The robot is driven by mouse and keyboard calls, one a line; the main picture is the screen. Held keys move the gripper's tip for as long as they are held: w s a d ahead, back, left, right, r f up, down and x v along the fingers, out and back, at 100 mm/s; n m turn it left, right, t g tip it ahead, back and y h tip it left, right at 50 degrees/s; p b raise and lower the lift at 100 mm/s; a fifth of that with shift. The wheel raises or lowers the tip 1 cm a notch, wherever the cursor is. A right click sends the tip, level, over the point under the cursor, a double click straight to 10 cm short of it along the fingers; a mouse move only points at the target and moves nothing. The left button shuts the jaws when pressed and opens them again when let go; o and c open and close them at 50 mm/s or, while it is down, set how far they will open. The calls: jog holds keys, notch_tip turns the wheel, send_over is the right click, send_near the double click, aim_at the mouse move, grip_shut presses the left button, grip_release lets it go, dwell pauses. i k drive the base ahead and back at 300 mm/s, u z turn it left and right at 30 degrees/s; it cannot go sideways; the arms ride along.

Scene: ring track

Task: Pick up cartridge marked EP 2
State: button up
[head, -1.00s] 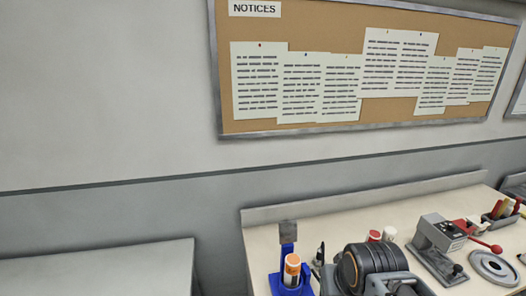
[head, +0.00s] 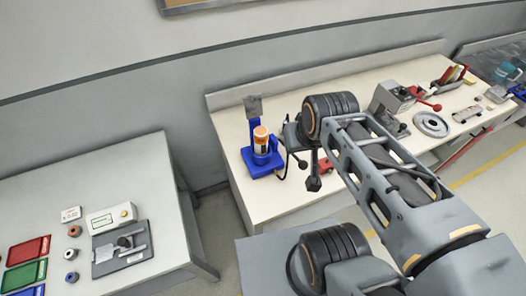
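An orange-and-white cartridge (head: 261,141) stands upright in a blue holder (head: 263,166) at the left end of the far bench. Its marking is too small to read, so I cannot tell whether it says EP 2. My arm reaches over the bench from the lower right. My gripper (head: 308,168) is just right of the blue holder, apart from the cartridge. Its fingers are small and dark, and I cannot tell whether they are open.
The far bench (head: 236,185) also bears a grey press with a red lever (head: 393,97) and a round metal plate (head: 431,124). A left table (head: 130,180) holds coloured trays, several small parts and a grey fixture (head: 122,250). A floor gap separates the tables.

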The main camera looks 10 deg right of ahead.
aim_at(261, 133)
jog(key=k, duration=0.5)
jog(key=u, duration=3.65)
jog(key=k, duration=0.85)
jog(key=z, duration=0.85)
